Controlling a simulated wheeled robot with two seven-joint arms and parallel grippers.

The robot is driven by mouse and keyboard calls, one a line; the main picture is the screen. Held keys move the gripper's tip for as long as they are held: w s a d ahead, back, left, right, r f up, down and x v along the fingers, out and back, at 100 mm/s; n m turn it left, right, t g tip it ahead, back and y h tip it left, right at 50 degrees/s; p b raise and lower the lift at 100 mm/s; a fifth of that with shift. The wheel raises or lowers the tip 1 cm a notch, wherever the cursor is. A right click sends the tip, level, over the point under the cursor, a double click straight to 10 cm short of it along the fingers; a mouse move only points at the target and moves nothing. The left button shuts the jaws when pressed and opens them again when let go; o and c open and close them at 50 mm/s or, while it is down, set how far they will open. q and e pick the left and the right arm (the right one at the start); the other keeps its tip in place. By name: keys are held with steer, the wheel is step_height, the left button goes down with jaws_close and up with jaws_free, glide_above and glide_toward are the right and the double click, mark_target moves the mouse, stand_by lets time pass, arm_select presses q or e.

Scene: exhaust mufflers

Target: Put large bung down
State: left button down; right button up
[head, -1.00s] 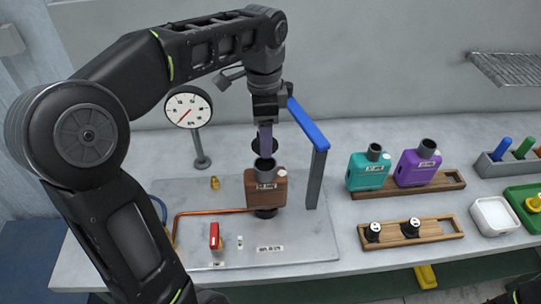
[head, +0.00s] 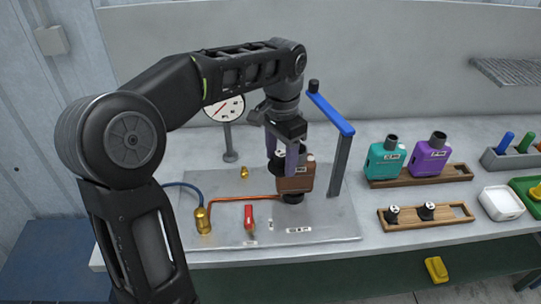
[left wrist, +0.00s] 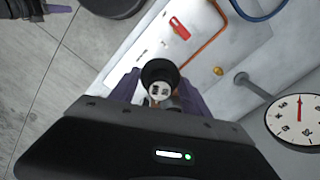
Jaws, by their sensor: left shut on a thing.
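My left gripper (head: 282,158) is shut on the large bung (left wrist: 160,78), a black round piece with a pale label on its end face. In the head view the bung (head: 282,154) is partly hidden between the fingers, close by the top of the brown muffler (head: 297,179). I cannot tell whether it touches the muffler's neck. The muffler stands upright on the grey test plate (head: 335,222). A bung rack (head: 455,215) at the right holds two small black bungs (head: 392,214). Part of my right gripper (left wrist: 50,8) shows at the wrist view's top left; its jaws are unclear.
A blue clamp bar (head: 332,113) on a grey post stands right of the gripper, and a dial gauge (head: 228,108) behind it. A red-handled valve (head: 249,218) and copper pipe are in front. Teal (head: 385,160) and purple (head: 430,156) mufflers stand in a wooden rack at the right.

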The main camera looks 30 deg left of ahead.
arm_select(q)
steer(key=w+d+f+n+b, duration=0.1)
steer(key=w+d+f+n, duration=0.1)
steer(key=d+f, duration=0.3)
steer(key=w+d+f+n+b, duration=0.2)
steer(key=d+f, duration=0.3)
steer(key=f, duration=0.5)
steer(key=shift+w, duration=0.4)
